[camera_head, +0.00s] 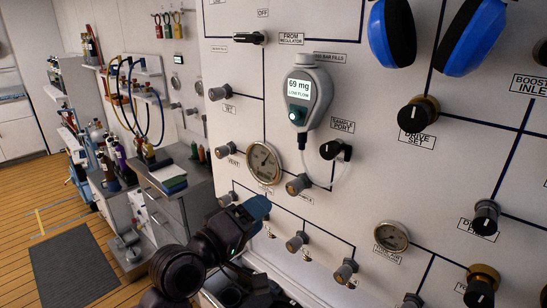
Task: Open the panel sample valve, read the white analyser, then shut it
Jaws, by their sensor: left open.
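The white analyser (322,84) hangs on the panel, and its lit screen reads "69 mg" with "LOW FLOW" below. A black valve knob (331,150) sits below it under the "SAMPLE PORT" label (342,126). A clear tube (340,172) loops near this knob and runs toward a grey knurled fitting (297,185). My left gripper (259,209), with blue fingers, is open below the round gauge, lower left of the sample port knob and apart from it. Whether anything lies between its fingers is hard to see. My right gripper is not in view.
A round gauge (264,163) and several grey knobs stick out of the panel (420,190) around my gripper. Blue ear defenders (474,38) hang at the upper right. A black "DRIVE SET" knob (417,115) is to the right. A cabinet (185,205) stands at left.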

